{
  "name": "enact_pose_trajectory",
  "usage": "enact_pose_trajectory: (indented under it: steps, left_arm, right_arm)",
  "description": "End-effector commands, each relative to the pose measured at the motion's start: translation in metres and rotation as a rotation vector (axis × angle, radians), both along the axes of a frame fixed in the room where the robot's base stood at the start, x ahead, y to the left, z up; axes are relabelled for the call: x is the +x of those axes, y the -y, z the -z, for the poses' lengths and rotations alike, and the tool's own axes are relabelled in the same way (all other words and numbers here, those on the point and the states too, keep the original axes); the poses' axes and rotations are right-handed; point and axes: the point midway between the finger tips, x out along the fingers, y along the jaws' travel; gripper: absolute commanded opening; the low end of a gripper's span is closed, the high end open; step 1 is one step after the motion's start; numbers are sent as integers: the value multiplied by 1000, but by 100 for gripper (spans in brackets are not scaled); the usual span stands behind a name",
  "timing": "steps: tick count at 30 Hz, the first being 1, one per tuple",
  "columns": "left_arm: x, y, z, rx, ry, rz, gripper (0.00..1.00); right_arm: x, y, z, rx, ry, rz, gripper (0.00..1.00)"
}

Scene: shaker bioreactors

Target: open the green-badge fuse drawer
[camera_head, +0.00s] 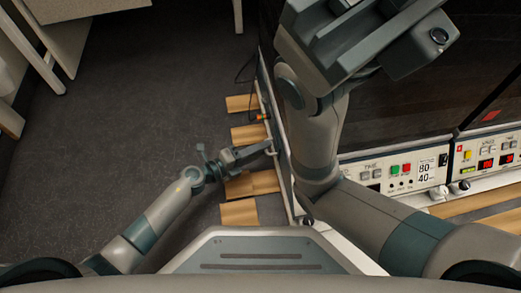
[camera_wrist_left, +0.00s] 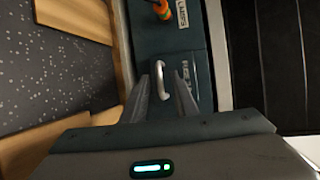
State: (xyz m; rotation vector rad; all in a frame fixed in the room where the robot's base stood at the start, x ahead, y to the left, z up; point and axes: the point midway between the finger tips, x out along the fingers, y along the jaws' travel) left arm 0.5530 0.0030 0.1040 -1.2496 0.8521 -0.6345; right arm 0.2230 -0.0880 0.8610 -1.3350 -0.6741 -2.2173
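A dark teal panel (camera_wrist_left: 138,40) on the side of the machine carries a pale metal loop handle (camera_wrist_left: 161,78). Printed lettering is beside the handle, but I cannot read it clearly; no green badge can be made out. My left gripper (camera_wrist_left: 162,84) is open, with one finger on each side of the handle and visible gaps to it. In the head view the left gripper (camera_head: 268,149) reaches the machine's left side, where the panel is seen edge-on. My right gripper (camera_head: 385,40) is raised over the machine front, and its fingers are unclear.
Wooden slats (camera_head: 250,183) lie beside the machine. Control panels (camera_head: 410,173) with buttons and displays line the front.

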Motion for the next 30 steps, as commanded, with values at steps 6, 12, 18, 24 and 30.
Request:
enact_pose_trajectory:
  steps: [6, 12, 18, 24, 30]
  left_arm:
    - [0, 0, 0, 0, 0, 0, 21]
    - [0, 0, 0, 0, 0, 0, 0]
    - [0, 0, 0, 0, 0, 0, 0]
    - [0, 0, 0, 0, 0, 0, 0]
    - [-1, 0, 0, 0, 0, 0, 0]
  right_arm:
    - [1, 0, 0, 1, -3, 3, 0]
    - [2, 0, 0, 0, -8, 2, 0]
    - [3, 0, 1, -2, -11, 2, 0]
    - [3, 0, 2, -3, -13, 2, 0]
    - [3, -1, 2, -3, -12, 1, 0]
